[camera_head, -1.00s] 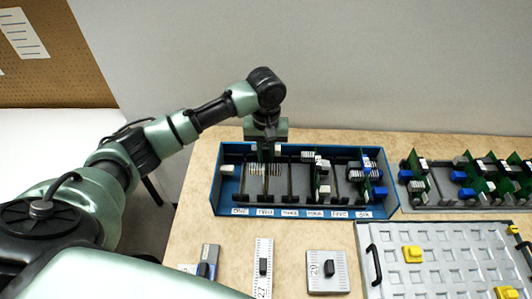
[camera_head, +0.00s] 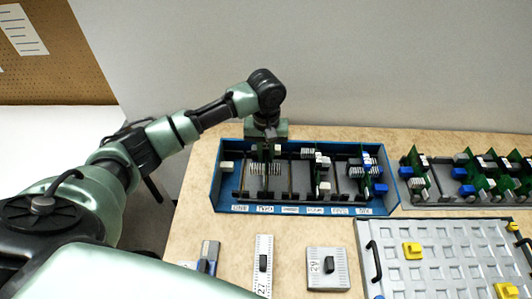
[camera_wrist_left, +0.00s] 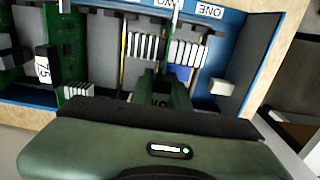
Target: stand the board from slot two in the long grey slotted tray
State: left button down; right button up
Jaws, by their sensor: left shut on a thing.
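My left gripper (camera_head: 264,152) reaches down into the blue box (camera_head: 215,190), at the place labelled two, and is shut on a board (camera_head: 258,169) with white finned parts. In the left wrist view, white fins (camera_wrist_left: 188,52) and a blue part show beside the fingers (camera_wrist_left: 165,90); most of the board is hidden by the gripper. The board is still down among the box's dividers. The long grey slotted tray (camera_head: 462,201) lies right of the box and holds several upright green boards. My right gripper is not in view.
Other boards (camera_head: 322,175) stand in the blue box toward its right. A grey pocketed plate (camera_head: 440,262) with yellow pieces and a black handle lies at the front right. Grey blocks (camera_head: 328,270) lie at the front. Table between box and blocks is clear.

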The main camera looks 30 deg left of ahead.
pick_arm(q)
jog(key=shift+f+b, duration=0.35)
jog(key=shift+f, duration=1.7)
dwell(0.9)
jog(key=c, duration=1.3)
grip_release()
jog(key=shift+o, duration=0.7)
jog(key=shift+r+p, duration=0.2)
jog(key=shift+p, duration=0.65)
jog(key=shift+r+p, duration=1.75)
jog(key=shift+p, duration=0.9)
